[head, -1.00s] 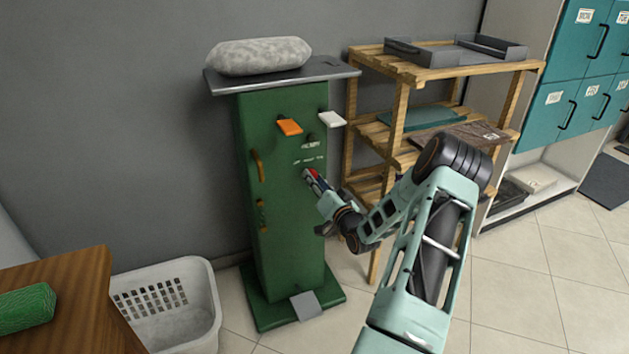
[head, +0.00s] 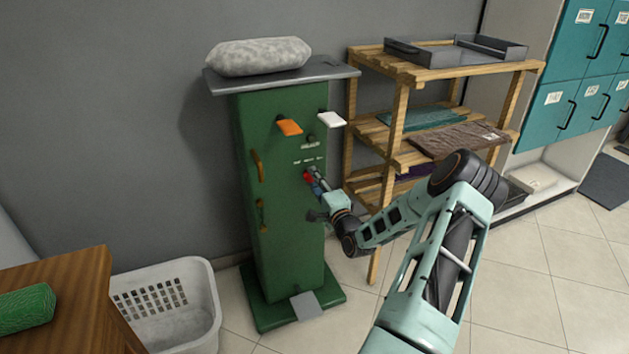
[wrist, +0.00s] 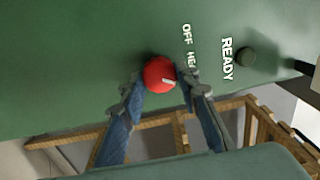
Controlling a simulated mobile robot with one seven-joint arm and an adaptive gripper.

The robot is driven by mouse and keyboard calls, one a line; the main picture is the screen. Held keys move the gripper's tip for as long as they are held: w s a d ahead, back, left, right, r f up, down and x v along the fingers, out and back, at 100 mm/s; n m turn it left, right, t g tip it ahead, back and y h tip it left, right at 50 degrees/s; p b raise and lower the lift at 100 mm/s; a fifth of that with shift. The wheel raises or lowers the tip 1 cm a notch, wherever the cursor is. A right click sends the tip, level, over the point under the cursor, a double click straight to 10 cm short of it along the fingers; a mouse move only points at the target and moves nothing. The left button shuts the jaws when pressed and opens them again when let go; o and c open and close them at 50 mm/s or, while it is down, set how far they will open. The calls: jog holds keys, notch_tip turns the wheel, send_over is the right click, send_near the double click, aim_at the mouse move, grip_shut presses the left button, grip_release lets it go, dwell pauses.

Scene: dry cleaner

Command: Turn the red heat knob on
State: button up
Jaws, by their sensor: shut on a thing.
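The red heat knob (wrist: 159,74) sits on the front of the green cabinet (head: 287,215), between my two fingertips in the wrist view. It also shows in the head view (head: 308,177), at the tip of my arm. A white pointer mark on the knob is visible. The lettering beside it reads OFF and part of HEAT. My gripper (wrist: 163,92) is shut on the knob, a finger on each side; it also shows in the head view (head: 318,182).
An orange lever (head: 289,127) and a white lever (head: 331,119) stick out above. A round dark button (wrist: 246,57) sits by READY. A wooden shelf (head: 400,110) stands right of the cabinet. A white basket (head: 205,285) and a foot pedal (head: 306,305) are low down.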

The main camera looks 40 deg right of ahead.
jog(key=shift+m, duration=1.1)
jog(key=shift+f, duration=0.1)
jog(key=o, duration=1.2)
jog(key=shift+c, duration=0.2)
jog(key=v, duration=1.2)
jog(key=shift+a, duration=0.1)
